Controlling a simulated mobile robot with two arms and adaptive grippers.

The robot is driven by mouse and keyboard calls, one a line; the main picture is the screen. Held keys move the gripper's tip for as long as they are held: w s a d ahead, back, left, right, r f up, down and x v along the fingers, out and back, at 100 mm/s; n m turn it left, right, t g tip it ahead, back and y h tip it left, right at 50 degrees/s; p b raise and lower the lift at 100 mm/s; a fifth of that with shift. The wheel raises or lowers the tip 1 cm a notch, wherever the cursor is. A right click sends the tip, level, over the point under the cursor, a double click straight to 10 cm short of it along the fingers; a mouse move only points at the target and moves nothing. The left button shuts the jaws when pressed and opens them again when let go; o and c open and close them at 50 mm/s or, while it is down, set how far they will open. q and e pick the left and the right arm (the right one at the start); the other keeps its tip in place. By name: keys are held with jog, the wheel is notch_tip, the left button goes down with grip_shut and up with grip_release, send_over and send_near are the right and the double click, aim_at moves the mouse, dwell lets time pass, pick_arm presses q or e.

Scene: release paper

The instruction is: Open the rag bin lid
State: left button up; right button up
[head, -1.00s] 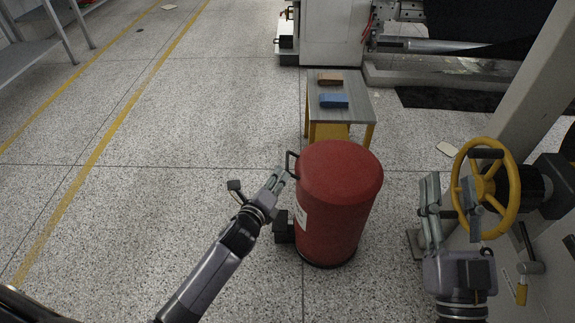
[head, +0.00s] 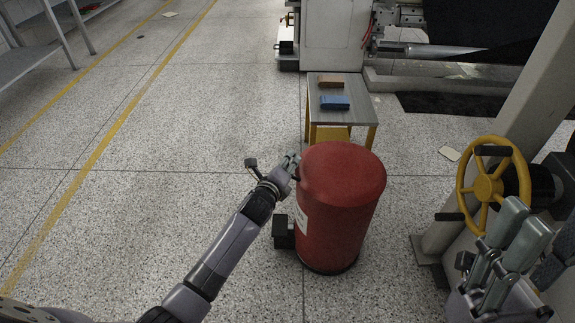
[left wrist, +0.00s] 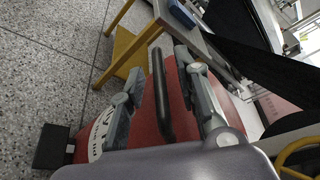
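The red rag bin (head: 341,210) stands upright on the floor with its domed lid (head: 345,168) closed. A black pedal-like block (head: 283,231) sticks out at its lower left. My left gripper (head: 293,166) is at the lid's left edge and covers the handle in the head view. In the left wrist view, the black bar handle (left wrist: 160,92) stands between the two spread fingers (left wrist: 166,88). The fingers look apart from the bar. My right gripper (head: 508,240) is at the lower right, away from the bin, empty, its fingers apart.
A small table (head: 340,97) with a blue block (head: 334,102) and a brown block (head: 331,81) stands just behind the bin. A yellow handwheel (head: 488,187) on a machine is at the right, close to my right gripper. The floor left of the bin is clear.

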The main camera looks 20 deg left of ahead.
pick_arm(q)
jog(key=shift+c, duration=0.2)
grip_shut()
dwell(0.3)
dwell(0.5)
